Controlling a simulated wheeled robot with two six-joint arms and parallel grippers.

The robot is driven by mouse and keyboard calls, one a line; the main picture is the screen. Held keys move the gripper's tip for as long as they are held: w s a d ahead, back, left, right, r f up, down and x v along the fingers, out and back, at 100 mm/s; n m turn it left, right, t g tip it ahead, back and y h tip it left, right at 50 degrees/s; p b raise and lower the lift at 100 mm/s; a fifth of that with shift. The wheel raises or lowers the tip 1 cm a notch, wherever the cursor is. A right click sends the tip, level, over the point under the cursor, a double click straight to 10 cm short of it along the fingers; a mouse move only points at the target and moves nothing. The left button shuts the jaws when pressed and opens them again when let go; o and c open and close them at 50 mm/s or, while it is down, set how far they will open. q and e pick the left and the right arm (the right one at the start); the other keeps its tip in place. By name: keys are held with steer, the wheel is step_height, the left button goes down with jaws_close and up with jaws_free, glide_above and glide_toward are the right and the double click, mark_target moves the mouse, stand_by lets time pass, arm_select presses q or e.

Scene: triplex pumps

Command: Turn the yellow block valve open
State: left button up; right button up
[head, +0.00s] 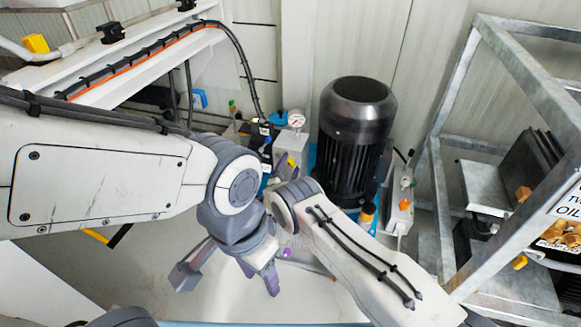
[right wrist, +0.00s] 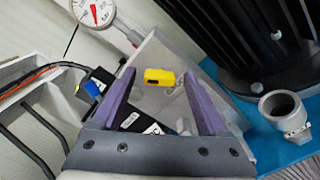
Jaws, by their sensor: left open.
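The yellow block valve handle (right wrist: 158,76) shows in the right wrist view on the face of a grey metal block (right wrist: 152,100). My right gripper (right wrist: 159,82) is open, with one purple finger on each side of the handle and a visible gap on both sides. Whether the fingertips reach the handle's depth I cannot tell. My left gripper (head: 229,279) is open and empty, low over the floor.
A pressure gauge (head: 297,119) sits above the block. A black finned motor (head: 350,150) stands just right of it. A galvanized frame (head: 437,190) stands at the right. A blue lever (head: 201,98) and black hoses lie behind my left arm.

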steer(key=c, duration=1)
steer(key=shift+d, duration=0.25)
jaws_close()
steer(key=shift+a, duration=0.25)
steer(key=shift+f+n, duration=0.1)
steer(key=shift+n, duration=0.2)
steer(key=n+b, duration=0.2)
steer(key=n, duration=0.1)
steer(key=shift+n+b, duration=0.3)
steer(key=shift+n, duration=0.1)
steer(key=n+b, duration=0.1)
steer(key=n, duration=0.2)
steer(key=shift+f, duration=0.1)
steer(key=shift+n+b, duration=0.75)
steer(key=shift+n, duration=0.95)
